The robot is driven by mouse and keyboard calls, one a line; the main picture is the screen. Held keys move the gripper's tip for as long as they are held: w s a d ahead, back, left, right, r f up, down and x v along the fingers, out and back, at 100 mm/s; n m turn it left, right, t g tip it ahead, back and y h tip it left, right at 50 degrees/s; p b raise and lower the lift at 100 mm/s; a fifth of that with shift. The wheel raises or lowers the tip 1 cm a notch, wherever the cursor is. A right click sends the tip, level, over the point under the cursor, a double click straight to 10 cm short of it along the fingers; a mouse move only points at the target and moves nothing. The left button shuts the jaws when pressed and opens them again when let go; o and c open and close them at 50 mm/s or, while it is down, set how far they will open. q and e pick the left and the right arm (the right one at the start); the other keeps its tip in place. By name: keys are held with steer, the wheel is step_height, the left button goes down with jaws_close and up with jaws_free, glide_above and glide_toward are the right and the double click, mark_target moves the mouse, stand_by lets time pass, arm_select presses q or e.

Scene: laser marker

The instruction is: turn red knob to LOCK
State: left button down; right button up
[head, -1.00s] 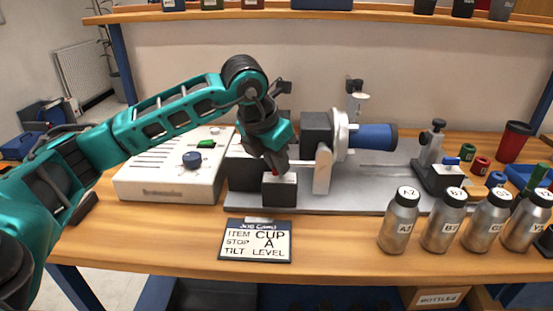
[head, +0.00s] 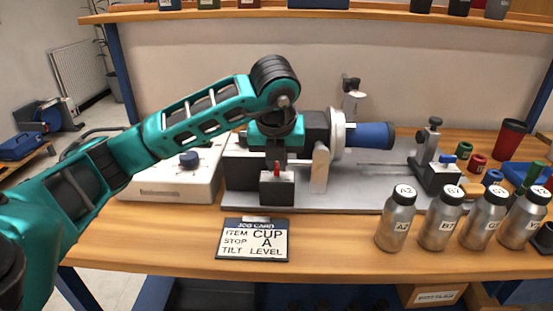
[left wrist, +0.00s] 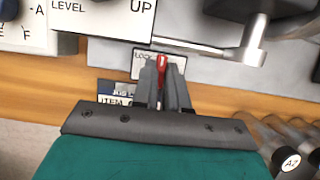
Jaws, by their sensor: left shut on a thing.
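The red knob (head: 277,167) stands on top of a small dark block (head: 277,191) at the front of the grey machine. In the left wrist view the red knob (left wrist: 162,62) is between my fingertips, above a white plate (left wrist: 142,72) where the word LOCK shows at the left. The rest of the plate's lettering is hidden by the fingers. My left gripper (head: 276,162) points down over the block and is shut on the knob. The left gripper (left wrist: 161,72) also shows in the left wrist view. My right gripper is not in view.
The machine's chuck with a blue cylinder (head: 370,135) is just right of my gripper. A white control box (head: 165,185) is at left. A job card (head: 254,241) lies in front. Several metal bottles (head: 396,220) stand at the right front. A shelf (head: 330,17) runs above.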

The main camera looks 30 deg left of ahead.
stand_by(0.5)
arm_select(q)
steer(key=c, duration=1.4)
jaws_free()
steer(key=shift+c, duration=0.2)
steer(key=shift+r, duration=0.1)
steer(key=p+v, duration=0.4)
steer(key=v, duration=0.8)
steer(key=shift+r, duration=0.4)
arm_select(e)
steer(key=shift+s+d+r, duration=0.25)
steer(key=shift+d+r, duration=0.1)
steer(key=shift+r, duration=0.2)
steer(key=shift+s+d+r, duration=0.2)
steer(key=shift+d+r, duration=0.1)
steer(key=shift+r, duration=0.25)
arm_select(q)
steer(key=shift+d, duration=0.1)
